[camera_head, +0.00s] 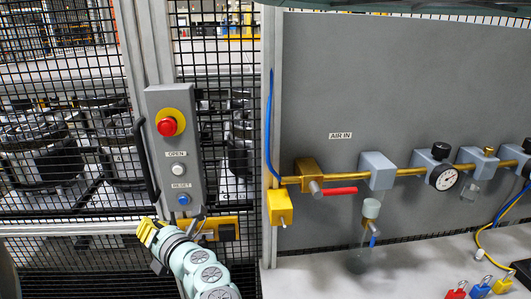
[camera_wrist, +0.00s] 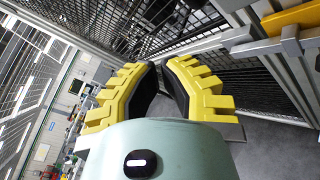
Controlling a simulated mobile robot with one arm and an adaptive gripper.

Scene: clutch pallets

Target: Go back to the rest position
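My gripper (camera_head: 150,232), with yellow ribbed fingers, is at the lower left of centre in the head view, just below the grey control box (camera_head: 176,150). In the wrist view my gripper (camera_wrist: 159,68) shows two yellow fingers with black inner pads. A narrow gap separates the tips and nothing shows between them. I cannot tell whether the fingers touch anything.
The control box has a red emergency button (camera_head: 167,126), a white button (camera_head: 178,170) and a blue button (camera_head: 184,199). A black handle (camera_head: 146,160) and mesh fencing (camera_head: 65,100) are beside it. A brass air line with a red-handled valve (camera_head: 338,191) is on the right.

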